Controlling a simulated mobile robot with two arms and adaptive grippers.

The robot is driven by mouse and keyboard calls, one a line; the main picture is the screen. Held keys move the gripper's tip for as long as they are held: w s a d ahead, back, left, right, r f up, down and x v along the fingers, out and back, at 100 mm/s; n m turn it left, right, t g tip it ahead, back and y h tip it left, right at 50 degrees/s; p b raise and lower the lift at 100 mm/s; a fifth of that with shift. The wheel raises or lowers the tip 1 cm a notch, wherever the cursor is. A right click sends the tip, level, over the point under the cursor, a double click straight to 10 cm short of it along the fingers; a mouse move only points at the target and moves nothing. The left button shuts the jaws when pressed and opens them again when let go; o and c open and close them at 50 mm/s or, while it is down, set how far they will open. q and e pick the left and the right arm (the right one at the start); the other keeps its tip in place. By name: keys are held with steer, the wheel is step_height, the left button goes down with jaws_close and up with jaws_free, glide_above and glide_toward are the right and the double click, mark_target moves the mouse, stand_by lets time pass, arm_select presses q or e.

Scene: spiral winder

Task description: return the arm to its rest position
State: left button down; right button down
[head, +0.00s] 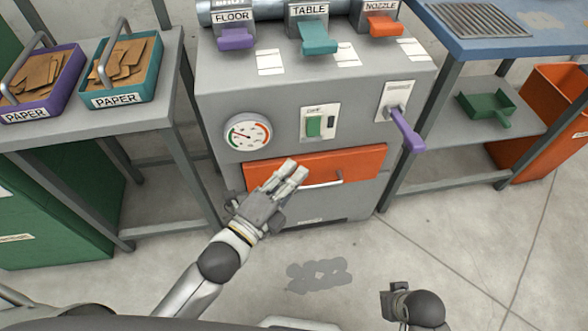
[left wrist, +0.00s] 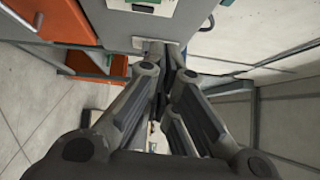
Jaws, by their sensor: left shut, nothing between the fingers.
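My left gripper (head: 292,172) is shut and empty. In the head view it reaches up in front of the left part of the orange drawer (head: 362,164) of the grey machine (head: 290,98). I cannot tell whether it touches the drawer. In the left wrist view the fingers of the left gripper (left wrist: 172,62) come together, and the orange drawer (left wrist: 62,22) is to their upper left. My right gripper (head: 394,298) shows only in part at the bottom right, and its fingers cannot be made out.
The machine front carries a round gauge (head: 247,133), a green switch (head: 314,126) and a purple lever (head: 406,130). Paper trays (head: 122,98) stand on a grey table at left. At right are a blue-topped bench (head: 500,40) and an orange bin (head: 530,150). The floor in front is clear.

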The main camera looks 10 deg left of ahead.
stand_by(0.3)
